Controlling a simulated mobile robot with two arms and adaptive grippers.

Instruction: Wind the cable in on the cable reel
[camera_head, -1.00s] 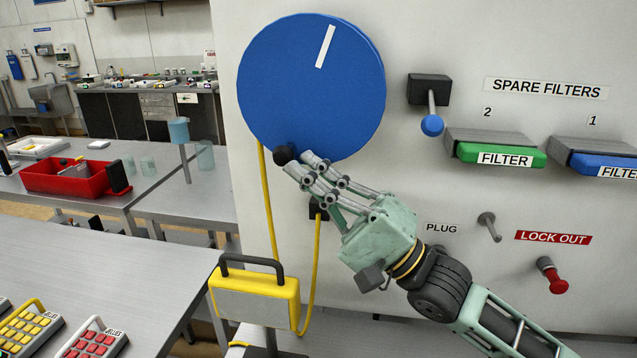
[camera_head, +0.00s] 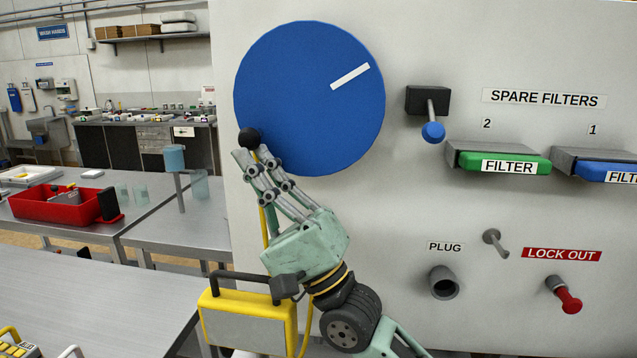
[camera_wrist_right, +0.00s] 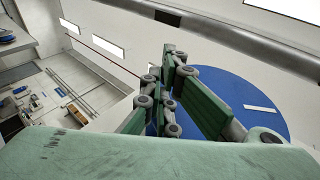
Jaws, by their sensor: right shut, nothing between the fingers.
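The cable reel (camera_head: 310,110) is a large blue disc on the white panel, with a white stripe (camera_head: 350,76) at its upper right. Its black crank knob (camera_head: 249,139) is at the disc's lower left edge. My right gripper (camera_head: 254,160) is shut, its fingertips at the knob from below; nothing is held between them. In the right wrist view the fingers (camera_wrist_right: 168,88) stand in front of the blue disc (camera_wrist_right: 235,95), and the knob cannot be made out. The yellow cable (camera_head: 264,225) runs down from the reel, partly behind the gripper. My left gripper is not in view.
A yellow box with a black handle (camera_head: 245,330) stands below the reel. The green filter (camera_head: 503,164), plug socket (camera_head: 444,282) and red lock-out knob (camera_head: 570,299) are farther right.

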